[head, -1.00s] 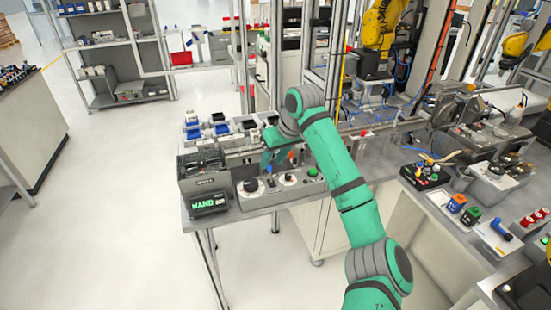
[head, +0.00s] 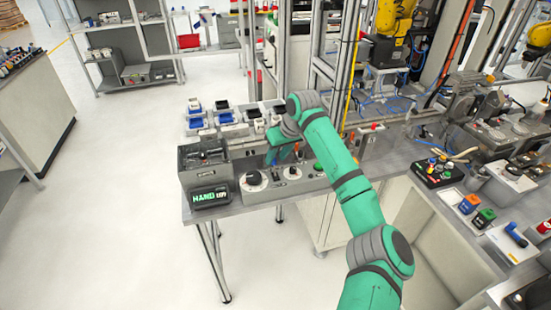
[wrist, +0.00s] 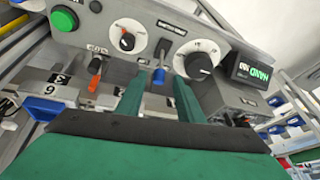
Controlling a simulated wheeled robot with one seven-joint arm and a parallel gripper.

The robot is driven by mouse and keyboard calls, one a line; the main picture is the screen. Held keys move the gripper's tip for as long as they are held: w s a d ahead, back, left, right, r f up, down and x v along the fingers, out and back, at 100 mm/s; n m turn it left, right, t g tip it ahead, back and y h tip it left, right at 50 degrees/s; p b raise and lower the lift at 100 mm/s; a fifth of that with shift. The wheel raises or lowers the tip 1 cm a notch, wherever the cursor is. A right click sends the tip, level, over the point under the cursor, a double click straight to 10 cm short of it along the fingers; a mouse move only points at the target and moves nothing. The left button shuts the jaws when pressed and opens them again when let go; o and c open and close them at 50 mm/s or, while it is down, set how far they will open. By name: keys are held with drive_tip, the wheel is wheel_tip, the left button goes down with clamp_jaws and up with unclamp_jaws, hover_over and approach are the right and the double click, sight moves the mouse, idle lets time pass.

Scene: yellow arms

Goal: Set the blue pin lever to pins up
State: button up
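The blue pin lever (wrist: 158,77) stands on the grey control panel (wrist: 108,68) in the wrist view. My gripper (wrist: 159,79) is open, with one green finger on each side of the blue lever. A gap shows between the lever and both fingers, and I cannot tell how deep the lever sits between them. In the head view my gripper (head: 279,154) is low over the panel, and the arm and fingers largely hide the lever there.
An orange-tipped lever (wrist: 95,68) is left of the fingers. Small blue and black bins (head: 226,117) stand behind.

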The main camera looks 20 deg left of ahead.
drive_tip(key=shift+x, duration=0.9)
clamp_jaws()
drive_tip(key=shift+r, duration=0.1)
drive_tip(key=shift+w+a, duration=0.1)
drive_tip(key=shift+w, duration=0.05)
drive_tip(key=shift+w+a+g+h, duration=0.25)
drive_tip(key=shift+w+g+h, duration=0.1)
drive_tip(key=shift+g+h, duration=0.35)
